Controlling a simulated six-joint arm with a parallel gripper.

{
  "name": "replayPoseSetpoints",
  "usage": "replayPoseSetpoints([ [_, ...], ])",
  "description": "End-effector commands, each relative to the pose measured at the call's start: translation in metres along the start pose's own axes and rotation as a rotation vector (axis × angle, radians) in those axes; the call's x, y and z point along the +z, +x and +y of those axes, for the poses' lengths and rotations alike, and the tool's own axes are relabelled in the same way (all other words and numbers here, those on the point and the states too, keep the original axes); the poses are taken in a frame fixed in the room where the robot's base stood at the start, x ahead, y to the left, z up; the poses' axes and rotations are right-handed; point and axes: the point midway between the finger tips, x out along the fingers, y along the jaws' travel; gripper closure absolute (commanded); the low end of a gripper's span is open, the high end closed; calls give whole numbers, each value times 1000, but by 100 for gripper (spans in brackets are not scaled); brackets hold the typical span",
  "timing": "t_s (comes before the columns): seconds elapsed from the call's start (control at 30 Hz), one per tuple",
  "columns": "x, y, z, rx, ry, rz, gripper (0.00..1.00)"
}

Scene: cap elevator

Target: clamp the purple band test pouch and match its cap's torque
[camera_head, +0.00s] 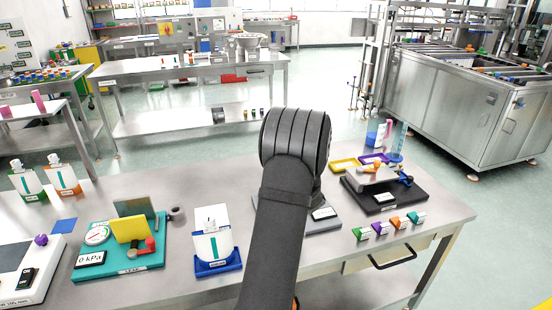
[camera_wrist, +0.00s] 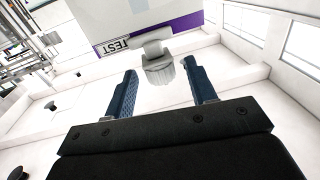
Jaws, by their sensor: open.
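In the wrist view, the test pouch (camera_wrist: 135,20) fills the upper middle, with a purple band (camera_wrist: 187,24) and a "TEST" label. Its pale ribbed cap (camera_wrist: 158,70) points toward my gripper (camera_wrist: 160,66). My gripper is open, with one blue finger on each side of the cap and visible gaps between; whether the cap lies fully between the tips is unclear. In the head view, my arm hides the gripper, and I cannot make out the purple band pouch. A grey base (camera_head: 322,217) shows partly behind my arm.
A teal-band pouch stands in a blue holder (camera_head: 217,267). A teal gauge station (camera_head: 125,268) is left of it. A black-based device (camera_head: 407,197) and coloured tags (camera_head: 381,228) are on the right. Yellow (camera_head: 343,164) and purple (camera_head: 374,158) trays lie behind.

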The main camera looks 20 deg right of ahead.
Motion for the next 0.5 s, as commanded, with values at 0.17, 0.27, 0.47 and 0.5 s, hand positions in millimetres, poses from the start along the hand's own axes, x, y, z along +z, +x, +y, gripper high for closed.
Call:
replayPoseSetpoints([
  [0.17,0,28,0,-1,-1,0,49],
  [0.27,0,38,-1,-2,0,0,49],
  [0.47,0,43,0,0,0,-1,49],
  [0.5,0,43,0,0,0,-1,49],
])
